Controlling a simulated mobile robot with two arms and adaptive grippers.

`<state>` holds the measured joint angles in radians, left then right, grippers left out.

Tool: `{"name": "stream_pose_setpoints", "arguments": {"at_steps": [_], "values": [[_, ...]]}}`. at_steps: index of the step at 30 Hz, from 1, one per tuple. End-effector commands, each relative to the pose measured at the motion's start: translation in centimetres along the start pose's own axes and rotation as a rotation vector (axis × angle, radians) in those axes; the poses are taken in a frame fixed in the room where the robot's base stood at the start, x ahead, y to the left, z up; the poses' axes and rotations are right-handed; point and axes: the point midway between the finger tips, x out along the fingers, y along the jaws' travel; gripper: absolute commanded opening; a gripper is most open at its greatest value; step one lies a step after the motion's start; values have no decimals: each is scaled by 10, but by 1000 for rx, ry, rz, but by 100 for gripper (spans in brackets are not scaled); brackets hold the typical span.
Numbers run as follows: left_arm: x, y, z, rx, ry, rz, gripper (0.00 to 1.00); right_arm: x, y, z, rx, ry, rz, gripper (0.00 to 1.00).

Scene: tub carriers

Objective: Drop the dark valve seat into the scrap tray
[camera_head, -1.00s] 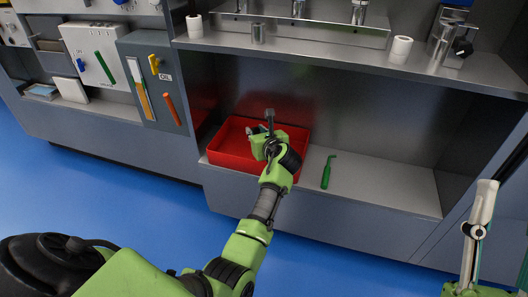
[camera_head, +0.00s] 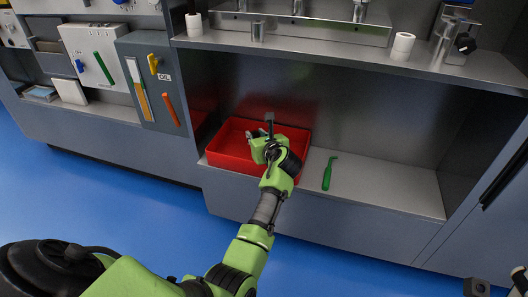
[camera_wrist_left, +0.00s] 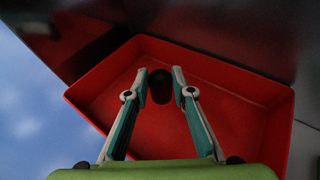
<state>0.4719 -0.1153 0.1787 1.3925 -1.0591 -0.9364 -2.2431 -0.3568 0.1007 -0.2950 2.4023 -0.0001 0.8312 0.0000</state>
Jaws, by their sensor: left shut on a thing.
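The scrap tray is a red open bin (camera_head: 225,157) on the lower shelf, and its red wall also shows in the left wrist view (camera_wrist_left: 225,75). My left gripper (camera_head: 264,127) is over the tray. In the left wrist view its two fingers (camera_wrist_left: 160,86) are shut on a dark, rounded piece, the valve seat (camera_wrist_left: 160,90), with the red tray floor behind it. In the head view the seat is hard to make out at the fingertips. Only a small part of my right gripper (camera_head: 519,281) shows at the lower right corner; its jaws cannot be judged.
A green hooked tool (camera_head: 328,174) lies on the shelf (camera_head: 385,183) right of the tray. An upper metal shelf (camera_head: 340,52) with paper rolls and metal cups overhangs the tray. The blue floor (camera_head: 110,205) in front is clear.

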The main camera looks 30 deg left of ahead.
Motion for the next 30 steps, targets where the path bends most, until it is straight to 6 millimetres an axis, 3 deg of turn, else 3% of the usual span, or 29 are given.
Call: {"name": "stream_pose_setpoints", "arguments": {"at_steps": [4,5,6,7,19,30], "values": [[0,0,2,-1,-3,-1,0,0,0,0,0,0,0,40],[0,0,2,-1,-3,-1,30,0,0,0,0,0,0,40],[0,0,2,-1,-3,-1,41,0,0,0,0,0,0,40],[0,0,2,-1,-3,-1,42,0,0,0,0,-1,0,40],[-2,0,5,-2,0,0,42,0,0,1,0,-2,0,40],[-24,0,68,-3,-4,-1,42,0,0,0,0,-2,0,40]]}}
